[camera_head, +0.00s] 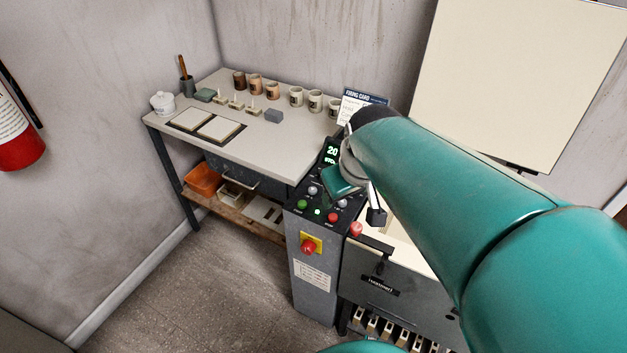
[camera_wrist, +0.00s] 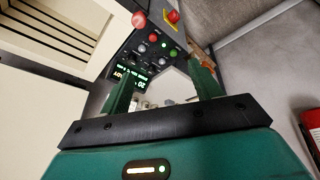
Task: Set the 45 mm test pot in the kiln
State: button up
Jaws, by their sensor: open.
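Several small pots stand in a row at the back of the worktable: a dark brown one (camera_head: 239,80), orange-brown ones (camera_head: 255,84) and pale ones with dark labels (camera_head: 315,101). I cannot tell which is the 45 mm test pot. The kiln (camera_head: 385,292) stands at the right, with its pale lid (camera_head: 530,85) raised. My arm hides most of its opening; pale grooved kiln walls (camera_wrist: 60,28) show in the wrist view. My gripper (camera_wrist: 163,88) is open, with nothing seen between its fingers. It is over the control panel beside the kiln.
The control box (camera_head: 314,250) carries lit buttons, a display (camera_head: 332,151) and a red stop knob (camera_head: 308,246). A firing card (camera_head: 361,102) stands behind it.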

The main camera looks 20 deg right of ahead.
jog(key=s+a+r+m+t, duration=0.1)
jog(key=s+a+r, duration=0.2)
jog(key=s+a, duration=0.3)
jog(key=shift+s+r+y, duration=0.15)
jog(key=shift+s+y, duration=0.15)
jog(key=shift+s, duration=0.35)
